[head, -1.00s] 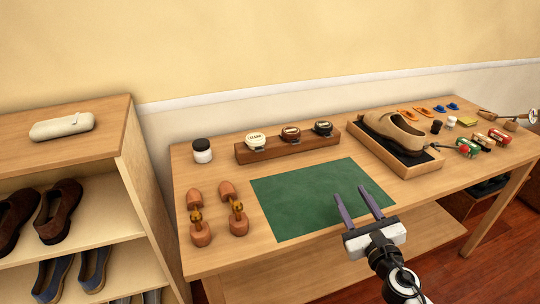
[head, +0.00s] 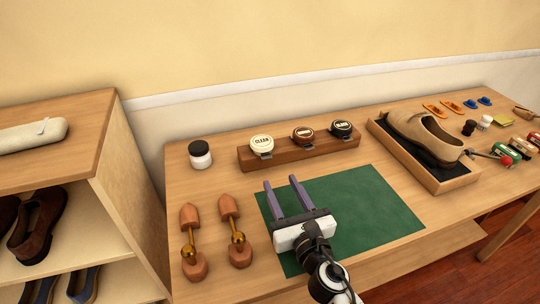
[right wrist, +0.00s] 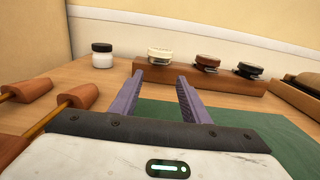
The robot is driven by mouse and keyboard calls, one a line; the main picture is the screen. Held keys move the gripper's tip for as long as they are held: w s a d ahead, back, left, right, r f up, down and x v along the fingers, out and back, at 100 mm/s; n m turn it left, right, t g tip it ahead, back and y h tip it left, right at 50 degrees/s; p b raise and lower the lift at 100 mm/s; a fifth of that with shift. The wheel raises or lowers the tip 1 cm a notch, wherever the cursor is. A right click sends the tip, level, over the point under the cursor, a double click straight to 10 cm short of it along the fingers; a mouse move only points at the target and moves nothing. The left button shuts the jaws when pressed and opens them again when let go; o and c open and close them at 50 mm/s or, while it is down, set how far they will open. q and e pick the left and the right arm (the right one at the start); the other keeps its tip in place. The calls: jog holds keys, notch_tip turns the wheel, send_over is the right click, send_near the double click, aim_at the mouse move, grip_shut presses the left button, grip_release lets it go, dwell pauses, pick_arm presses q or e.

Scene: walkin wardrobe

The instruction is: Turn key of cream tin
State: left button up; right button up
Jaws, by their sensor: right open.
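The cream tin (head: 261,142) is a round tin with a pale lid and dark lettering. It sits at the left end of a brown wooden block at the back of the table, with a small metal key (head: 265,155) at its front. It also shows in the right wrist view (right wrist: 160,54), beyond the fingers. My right gripper (head: 283,183) is open and empty above the green mat, in front of the tin and apart from it. In the right wrist view the gripper (right wrist: 168,75) has its two purple fingers spread. My left gripper is not in view.
A brown tin (head: 303,133) and a dark tin (head: 341,128) share the wooden block (head: 290,157). A white jar (head: 200,155) stands left of it. Wooden shoe trees (head: 236,230) lie left of the green mat (head: 365,210). A tan shoe (head: 425,135) sits in a tray (head: 440,183) at right.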

aim_at(268, 158)
jog(key=b+x, duration=0.2)
jog(key=x, duration=0.6)
jog(key=shift+a, duration=0.1)
jog(key=shift+w+a, duration=0.1)
jog(key=shift+w, duration=0.3)
jog(key=shift+w+r, duration=0.1)
jog(key=c, duration=1.1)
jog(key=shift+o, duration=0.2)
jog(key=shift+m, duration=1.4)
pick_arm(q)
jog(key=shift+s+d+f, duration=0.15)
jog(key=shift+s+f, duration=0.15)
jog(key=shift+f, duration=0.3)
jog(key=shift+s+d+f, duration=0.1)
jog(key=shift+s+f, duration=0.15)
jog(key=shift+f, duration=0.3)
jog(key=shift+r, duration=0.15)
pick_arm(e)
jog(key=o, duration=1.1)
jog(key=shift+c, duration=0.2)
